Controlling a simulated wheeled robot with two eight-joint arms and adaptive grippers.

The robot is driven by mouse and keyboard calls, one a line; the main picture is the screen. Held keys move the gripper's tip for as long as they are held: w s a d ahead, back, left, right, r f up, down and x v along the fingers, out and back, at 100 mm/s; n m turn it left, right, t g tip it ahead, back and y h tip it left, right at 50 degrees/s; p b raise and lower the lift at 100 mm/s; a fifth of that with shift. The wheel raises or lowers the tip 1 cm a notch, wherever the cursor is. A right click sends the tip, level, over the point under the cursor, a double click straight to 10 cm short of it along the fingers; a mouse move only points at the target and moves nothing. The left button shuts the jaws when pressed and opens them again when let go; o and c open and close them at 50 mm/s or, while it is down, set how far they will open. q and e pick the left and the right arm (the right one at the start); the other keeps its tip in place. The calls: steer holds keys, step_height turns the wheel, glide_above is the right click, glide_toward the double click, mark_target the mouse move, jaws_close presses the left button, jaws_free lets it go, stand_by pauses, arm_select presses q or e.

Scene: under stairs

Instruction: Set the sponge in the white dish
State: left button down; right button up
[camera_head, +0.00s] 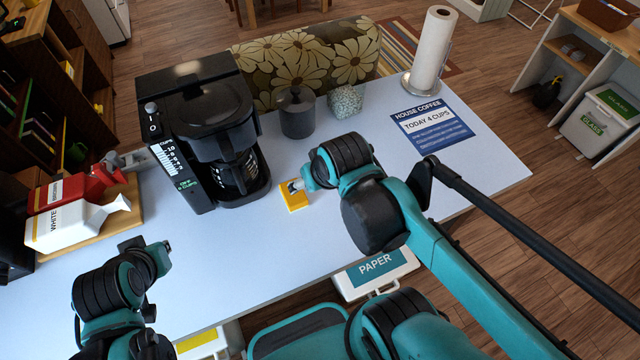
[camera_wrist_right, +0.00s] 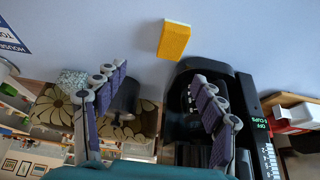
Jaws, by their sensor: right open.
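The yellow sponge (camera_head: 294,197) lies flat on the pale tabletop in front of the coffee maker. In the wrist view the sponge (camera_wrist_right: 173,41) shows a paler strip along its top edge, just beyond and between my fingertips. My right gripper (camera_wrist_right: 160,74) is open and empty, with its fingers spread apart; in the head view my right gripper (camera_head: 296,186) is mostly hidden behind its wrist, close above the sponge. My left gripper (camera_head: 160,252) is low at the left over the table's near edge, its fingers unclear. I cannot make out a white dish in either view.
The black coffee maker (camera_head: 205,130) stands left of the sponge. A dark lidded canister (camera_head: 296,116), a speckled cube (camera_head: 345,102), a paper towel roll (camera_head: 434,50) and a blue sign (camera_head: 433,124) are farther back.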

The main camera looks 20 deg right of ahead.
steer(key=shift+s+d+t, duration=0.3)
steer(key=shift+s+t, duration=0.2)
steer(key=shift+s, duration=0.35)
steer(key=shift+o, duration=0.9)
steer(key=shift+s+d, duration=0.1)
steer(key=shift+s, duration=0.05)
steer(key=o, duration=0.5)
steer(key=shift+c, duration=0.2)
steer(key=n+g+b, duration=0.2)
steer(key=n+g, duration=0.4)
steer(key=n, duration=1.2)
glide_toward(291, 180)
steer(key=s+f, duration=0.2)
steer(key=s, duration=0.1)
steer(key=shift+a+f, duration=0.15)
steer(key=shift+a, duration=0.2)
step_height(291, 180, down, 2)
steer(key=shift+f+g+b, duration=0.2)
steer(key=shift+g+b, duration=0.1)
steer(key=shift+b, duration=0.05)
step_height(291, 180, down, 6)
steer(key=shift+s+a+r+b, duration=0.1)
steer(key=shift+s+r+b, duration=0.05)
steer(key=shift+b, duration=1.1)
